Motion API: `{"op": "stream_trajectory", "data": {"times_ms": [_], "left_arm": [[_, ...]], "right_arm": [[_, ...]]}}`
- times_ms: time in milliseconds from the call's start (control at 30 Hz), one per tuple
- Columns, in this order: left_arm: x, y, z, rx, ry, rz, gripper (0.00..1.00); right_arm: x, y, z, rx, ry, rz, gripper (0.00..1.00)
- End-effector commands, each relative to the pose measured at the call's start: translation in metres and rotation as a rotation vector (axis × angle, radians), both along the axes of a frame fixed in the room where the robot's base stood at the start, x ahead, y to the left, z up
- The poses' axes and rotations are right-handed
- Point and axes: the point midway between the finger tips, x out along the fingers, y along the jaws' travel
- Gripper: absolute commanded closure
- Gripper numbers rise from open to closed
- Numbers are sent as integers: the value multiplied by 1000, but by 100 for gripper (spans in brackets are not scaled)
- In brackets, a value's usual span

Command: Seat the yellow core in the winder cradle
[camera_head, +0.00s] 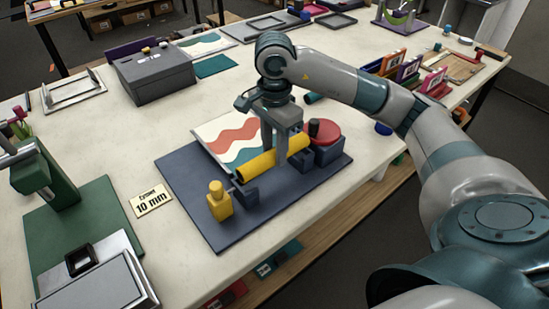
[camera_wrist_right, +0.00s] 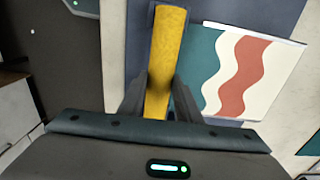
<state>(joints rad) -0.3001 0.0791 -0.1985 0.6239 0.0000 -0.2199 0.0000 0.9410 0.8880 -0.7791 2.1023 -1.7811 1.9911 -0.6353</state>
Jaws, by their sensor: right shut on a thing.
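The yellow core (camera_head: 258,166) is a long tube. My right gripper (camera_head: 281,147) comes down from above and is shut on it towards its right end. In the right wrist view the core (camera_wrist_right: 167,45) runs between the two fingers (camera_wrist_right: 157,103). The winder has a dark blue base (camera_head: 222,232), a yellow block with a thin rod (camera_head: 219,203) at its left, and a dark blue cradle support (camera_head: 245,192) near the core's left end. A blue block with a red disc (camera_head: 321,139) stands at the right end. I cannot tell whether the core touches the supports. My left gripper is not in view.
A sheet with red and teal waves (camera_head: 232,133) lies behind the core. A "10 mm" card (camera_head: 151,200) lies left of the base. A green machine (camera_head: 60,195) stands at the left and a grey box (camera_head: 153,75) at the back.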

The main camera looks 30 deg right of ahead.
Motion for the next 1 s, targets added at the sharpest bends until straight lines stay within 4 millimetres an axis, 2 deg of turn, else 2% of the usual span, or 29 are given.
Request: {"op": "stream_trajectory", "data": {"times_ms": [300, 800, 833, 867, 900, 1000], "left_arm": [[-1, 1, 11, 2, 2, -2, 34], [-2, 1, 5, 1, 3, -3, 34], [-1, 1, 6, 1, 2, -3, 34], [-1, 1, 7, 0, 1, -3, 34], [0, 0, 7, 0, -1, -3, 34], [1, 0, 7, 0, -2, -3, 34]], "right_arm": [[-1, 0, -32, 1, 2, -1, 93], [0, 0, -39, 0, 0, 0, 93], [0, 0, -38, 0, 0, 0, 65], [0, 0, -38, 0, 0, 0, 57], [0, 0, -38, 0, 0, 0, 51], [0, 0, -38, 0, 0, 0, 51]]}}
